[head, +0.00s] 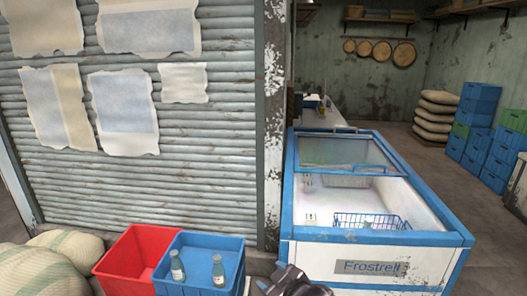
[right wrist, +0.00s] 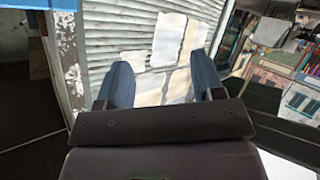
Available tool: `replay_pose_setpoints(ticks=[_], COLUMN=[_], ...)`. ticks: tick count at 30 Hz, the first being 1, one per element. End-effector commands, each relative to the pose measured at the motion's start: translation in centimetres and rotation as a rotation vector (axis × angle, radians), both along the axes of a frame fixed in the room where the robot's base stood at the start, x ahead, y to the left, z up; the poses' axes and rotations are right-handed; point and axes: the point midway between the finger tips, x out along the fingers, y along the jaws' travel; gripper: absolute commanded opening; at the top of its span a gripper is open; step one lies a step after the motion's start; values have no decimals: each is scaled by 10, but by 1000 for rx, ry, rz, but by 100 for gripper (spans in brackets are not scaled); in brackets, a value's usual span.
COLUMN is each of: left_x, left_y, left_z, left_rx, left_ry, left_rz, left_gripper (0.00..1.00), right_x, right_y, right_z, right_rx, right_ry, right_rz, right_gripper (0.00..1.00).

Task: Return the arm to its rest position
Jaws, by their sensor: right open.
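My right gripper (head: 268,287) shows at the bottom edge of the head view, between the blue crate and the freezer. In the right wrist view its two blue fingers (right wrist: 162,88) stand wide apart with nothing between them. Behind them is the corrugated wall with papers. My left gripper is not in the head view.
A blue crate (head: 200,242) holding two bottles (head: 178,266) and a red crate (head: 125,255) stand at the lower left. Sacks (head: 45,268) lie beside them. A chest freezer (head: 375,250) with a wire basket stands at right. A corrugated wall (head: 140,185) rises behind the crates.

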Motion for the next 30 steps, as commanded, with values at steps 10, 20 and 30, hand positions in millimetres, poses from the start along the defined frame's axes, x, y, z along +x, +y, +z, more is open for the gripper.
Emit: replay_pose_setpoints(ticks=[10,20,30], left_x=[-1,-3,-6], left_y=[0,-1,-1], left_z=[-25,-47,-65], left_rx=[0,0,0], left_ry=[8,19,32], left_rz=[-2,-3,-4], left_gripper=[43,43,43], right_x=[-58,-150,-262], right_y=[-95,-202,-249], right_z=[-27,-103,-189], right_rx=[246,243,187], right_ry=[-62,33,237], right_rz=[-251,-529,-694], right_gripper=[62,62,62])
